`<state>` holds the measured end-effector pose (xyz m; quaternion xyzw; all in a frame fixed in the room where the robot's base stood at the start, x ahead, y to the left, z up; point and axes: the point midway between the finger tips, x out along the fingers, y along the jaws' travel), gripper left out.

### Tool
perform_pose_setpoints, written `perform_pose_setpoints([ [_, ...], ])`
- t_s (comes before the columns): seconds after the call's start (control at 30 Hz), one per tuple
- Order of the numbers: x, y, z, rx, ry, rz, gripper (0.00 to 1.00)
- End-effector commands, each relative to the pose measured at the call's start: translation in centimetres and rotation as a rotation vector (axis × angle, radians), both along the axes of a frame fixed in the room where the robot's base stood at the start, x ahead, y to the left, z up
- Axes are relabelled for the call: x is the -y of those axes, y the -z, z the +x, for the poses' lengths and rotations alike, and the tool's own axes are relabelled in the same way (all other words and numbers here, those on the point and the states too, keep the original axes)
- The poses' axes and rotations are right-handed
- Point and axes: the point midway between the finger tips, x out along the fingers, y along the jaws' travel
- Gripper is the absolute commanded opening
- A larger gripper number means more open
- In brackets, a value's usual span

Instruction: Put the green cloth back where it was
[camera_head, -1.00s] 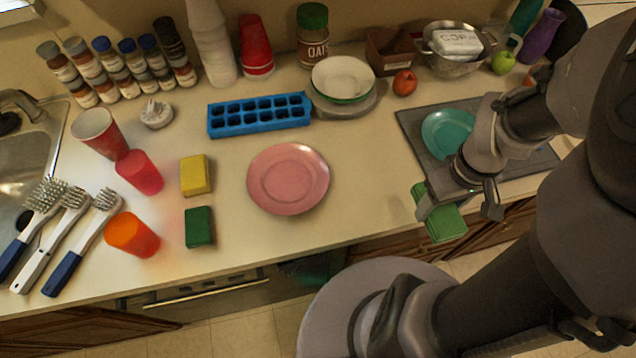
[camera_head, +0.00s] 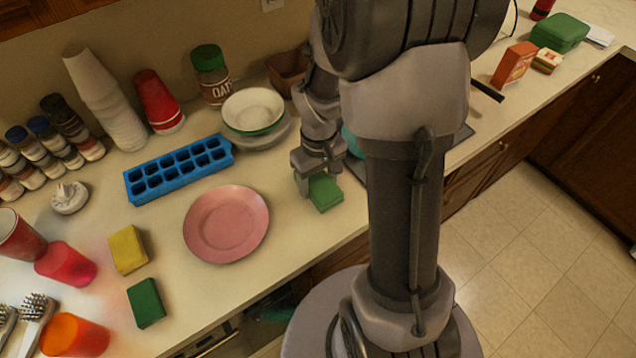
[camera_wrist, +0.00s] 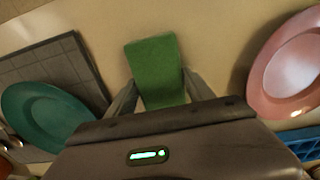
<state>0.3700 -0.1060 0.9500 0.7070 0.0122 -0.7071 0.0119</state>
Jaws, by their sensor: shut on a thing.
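The green cloth (camera_head: 325,192) is a small folded rectangle at the counter's front part, between the pink plate and the dark mat. My gripper (camera_head: 318,180) is shut on it from behind. In the wrist view the cloth (camera_wrist: 154,70) sticks out between the two fingers of my gripper (camera_wrist: 158,92). I cannot tell whether the cloth touches the counter or hangs just above it.
The pink plate (camera_head: 226,224) is left of the cloth. In the wrist view the dark mat (camera_wrist: 52,68) with a teal plate (camera_wrist: 45,118) lies on the other side. A blue ice tray (camera_head: 179,169) and stacked bowls (camera_head: 253,110) stand behind. Bare counter surrounds the cloth.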

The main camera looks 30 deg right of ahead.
Motion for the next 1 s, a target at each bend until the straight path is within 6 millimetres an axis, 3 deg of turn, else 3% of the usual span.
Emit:
perform_pose_setpoints([
  [0.3,0.0,0.4,0.0,0.001,0.000,0.000,0.29],
  [0.33,0.0,0.4,0.0,0.001,0.000,0.000,0.63],
  [0.43,0.0,0.3,0.0,0.001,0.000,0.000,0.83],
  [0.77,0.0,-0.2,0.0,0.002,0.000,-0.001,0.83],
  [0.87,0.1,-2.0,0.1,0.005,0.000,-0.001,0.83],
  [1.0,0.1,-6.4,0.1,0.007,0.000,-0.003,0.83],
])
